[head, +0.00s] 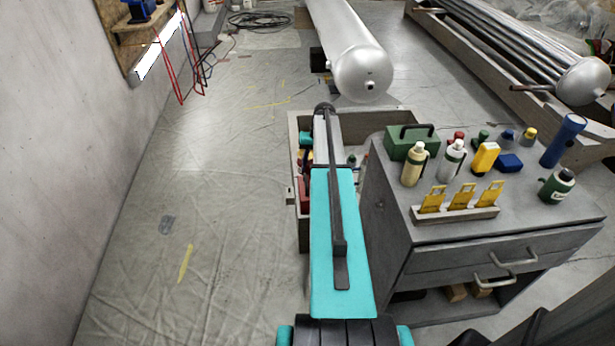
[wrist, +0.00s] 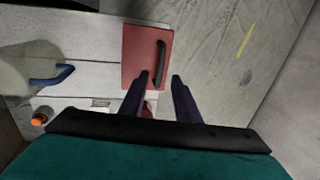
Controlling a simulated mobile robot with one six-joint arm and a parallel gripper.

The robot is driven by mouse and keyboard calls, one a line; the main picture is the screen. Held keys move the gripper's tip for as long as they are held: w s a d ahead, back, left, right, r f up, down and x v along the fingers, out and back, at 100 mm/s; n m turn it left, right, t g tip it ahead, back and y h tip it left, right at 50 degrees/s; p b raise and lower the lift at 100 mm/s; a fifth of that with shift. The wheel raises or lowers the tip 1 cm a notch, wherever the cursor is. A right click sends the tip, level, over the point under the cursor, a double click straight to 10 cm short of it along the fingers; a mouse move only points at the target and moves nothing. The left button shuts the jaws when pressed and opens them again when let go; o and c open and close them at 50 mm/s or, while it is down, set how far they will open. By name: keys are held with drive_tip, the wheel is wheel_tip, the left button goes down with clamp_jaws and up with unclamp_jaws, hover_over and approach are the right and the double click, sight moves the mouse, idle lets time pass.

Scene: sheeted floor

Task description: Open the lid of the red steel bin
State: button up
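In the wrist view, a red square lid (wrist: 134,46) with a black bar handle (wrist: 161,62) lies at the top middle; I take it for the lid of the red steel bin. It looks shut. My gripper (wrist: 160,76) is open, its two dark fingers apart and empty. In the picture the fingertips are at the near end of the handle, one on each side; I cannot tell the height gap. A bit of red also shows between the fingers. In the head view, a red thing (head: 304,195) shows left of my arm, which hides most of it and my gripper.
A grey cabinet (head: 400,262) with bottles and tools stands at right. A wooden-sided crate (head: 291,135) lies around my arm. In the wrist view, a blue handle (wrist: 51,75) and an orange knob (wrist: 39,119) are at left. Open floor (head: 215,230) lies left, beside the wall.

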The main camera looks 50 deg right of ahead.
sight(306, 180)
drive_tip(key=shift+w+a+f, duration=0.15)
drive_tip(key=shift+f, duration=0.8)
drive_tip(key=shift+w+a+f, duration=0.1)
drive_tip(key=shift+f, duration=0.85)
drive_tip(key=shift+w+a+f, duration=0.15)
drive_tip(key=shift+f, duration=0.8)
clamp_jaws()
